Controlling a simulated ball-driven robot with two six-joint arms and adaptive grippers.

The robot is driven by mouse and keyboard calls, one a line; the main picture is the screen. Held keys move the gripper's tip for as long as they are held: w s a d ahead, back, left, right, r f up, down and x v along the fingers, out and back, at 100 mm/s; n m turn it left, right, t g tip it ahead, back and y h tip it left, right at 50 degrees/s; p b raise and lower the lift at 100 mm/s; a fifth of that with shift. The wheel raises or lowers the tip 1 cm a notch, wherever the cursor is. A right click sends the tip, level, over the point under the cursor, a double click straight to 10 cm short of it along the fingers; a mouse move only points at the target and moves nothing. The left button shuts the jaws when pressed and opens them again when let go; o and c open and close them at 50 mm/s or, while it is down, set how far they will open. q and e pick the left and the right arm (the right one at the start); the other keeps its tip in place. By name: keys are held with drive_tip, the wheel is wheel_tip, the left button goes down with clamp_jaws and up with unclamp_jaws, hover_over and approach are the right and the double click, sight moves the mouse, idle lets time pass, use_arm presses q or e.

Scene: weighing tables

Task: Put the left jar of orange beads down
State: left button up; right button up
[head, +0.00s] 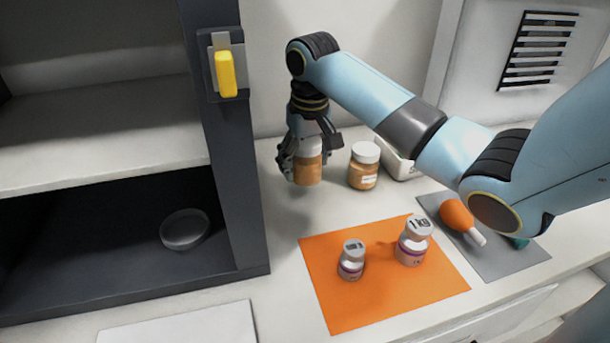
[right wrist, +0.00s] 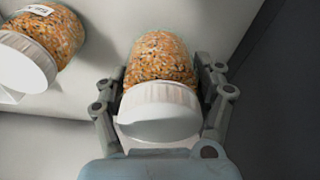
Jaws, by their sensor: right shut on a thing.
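The left jar of orange beads (head: 307,168) has a white lid and is between the fingers of my right gripper (head: 305,160), near the back of the white counter. In the right wrist view the jar (right wrist: 160,70) sits between both fingers of the gripper (right wrist: 162,95), lid towards the camera. I cannot tell whether its base touches the counter. A second jar of orange beads (head: 363,168) with a white lid and a label stands just to the right, apart from it. It also shows in the right wrist view (right wrist: 45,40). My left gripper is not in view.
An orange mat (head: 330,300) bears two weights, a small one (head: 351,262) and a 1 kg one (head: 413,242). A white tray (head: 402,168) is behind the second jar. A grey mat (head: 515,258) holds an orange-bulbed tool (head: 457,215). A dark shelf unit (head: 240,180) stands close on the left.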

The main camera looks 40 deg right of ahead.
sight(305, 177)
wheel_tip(305, 177, down, 3)
drive_tip(key=shift+f, duration=0.3)
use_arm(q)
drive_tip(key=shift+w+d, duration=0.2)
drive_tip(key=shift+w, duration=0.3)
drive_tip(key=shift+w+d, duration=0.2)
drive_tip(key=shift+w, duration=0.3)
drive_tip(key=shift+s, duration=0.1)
use_arm(e)
drive_tip(key=shift+f, duration=0.1)
drive_tip(key=o, duration=1.4)
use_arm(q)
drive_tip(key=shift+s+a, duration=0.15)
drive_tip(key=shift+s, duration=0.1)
use_arm(e)
drive_tip(key=shift+o, duration=0.2)
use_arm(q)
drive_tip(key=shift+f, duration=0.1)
